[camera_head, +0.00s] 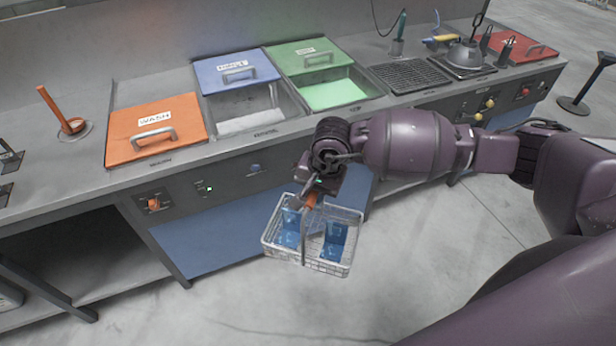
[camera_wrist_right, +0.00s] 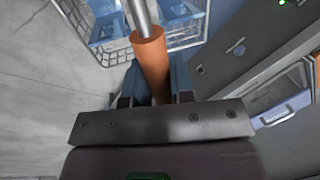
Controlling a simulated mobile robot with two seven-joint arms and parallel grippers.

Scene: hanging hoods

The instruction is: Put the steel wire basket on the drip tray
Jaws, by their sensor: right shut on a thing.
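The steel wire basket (camera_head: 300,256) hangs in the air in front of the bench, below the worktop's front edge. It carries blue pieces (camera_head: 335,240) inside, and its handle has an orange grip. My right gripper (camera_head: 310,200) is shut on that orange grip. In the right wrist view the orange grip (camera_wrist_right: 150,55) sits between the fingers, with part of the basket (camera_wrist_right: 188,32) beyond it. The drip tray (camera_head: 408,75) is a dark slotted grid set in the worktop, farther back and to the right of the basket; its top looks empty. My left gripper is not seen.
Left of the drip tray are tanks with a green lid (camera_head: 306,56), a blue lid (camera_head: 236,70) and an orange lid (camera_head: 155,125). The green and blue ones are partly open. A domed steel piece (camera_head: 467,55) with upright tools stands right of the tray.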

